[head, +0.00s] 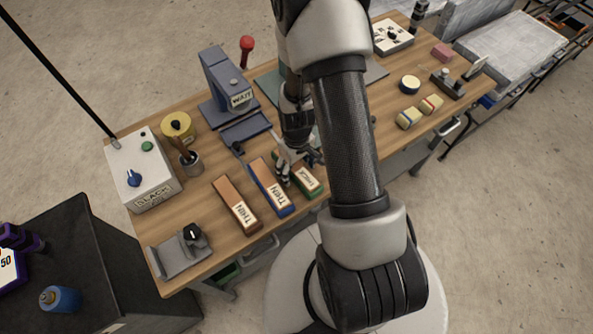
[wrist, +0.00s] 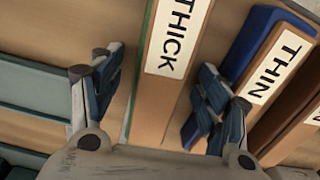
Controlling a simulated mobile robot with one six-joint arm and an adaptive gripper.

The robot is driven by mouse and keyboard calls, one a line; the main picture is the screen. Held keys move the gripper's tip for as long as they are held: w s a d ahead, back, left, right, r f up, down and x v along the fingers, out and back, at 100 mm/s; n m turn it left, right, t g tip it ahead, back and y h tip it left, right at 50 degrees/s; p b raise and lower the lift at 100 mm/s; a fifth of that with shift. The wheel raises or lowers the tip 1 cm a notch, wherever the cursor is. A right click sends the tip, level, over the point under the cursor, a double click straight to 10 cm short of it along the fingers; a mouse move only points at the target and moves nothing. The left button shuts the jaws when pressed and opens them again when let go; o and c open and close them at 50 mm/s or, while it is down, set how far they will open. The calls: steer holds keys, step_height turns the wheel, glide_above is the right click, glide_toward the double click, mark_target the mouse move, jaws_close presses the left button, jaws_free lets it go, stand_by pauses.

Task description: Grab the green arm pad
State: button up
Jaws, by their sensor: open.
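The green arm pad (head: 314,188) has a tan top, green edges and a white label. It lies at the right end of a row of three pads on the wooden bench. In the wrist view the pad (wrist: 160,98) is labelled THICK, with a thin green edge on its left. My gripper (wrist: 157,88) is open, with one finger on each side of the pad in that view and visible gaps to it. In the head view my gripper (head: 289,168) is over the pad and hides part of it. Height above the bench is hard to judge.
The blue pad (wrist: 262,32), labelled THIN, is close beside my right finger in the wrist view. A red-brown pad (head: 236,204) lies further left. A grey-blue stand (head: 222,75) marked WAIT is behind. Bare bench separates the pads.

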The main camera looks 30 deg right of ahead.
steer(key=shift+r, duration=0.1)
steer(key=c, duration=1.3)
steer(key=shift+o, duration=0.2)
steer(key=shift+r, duration=0.1)
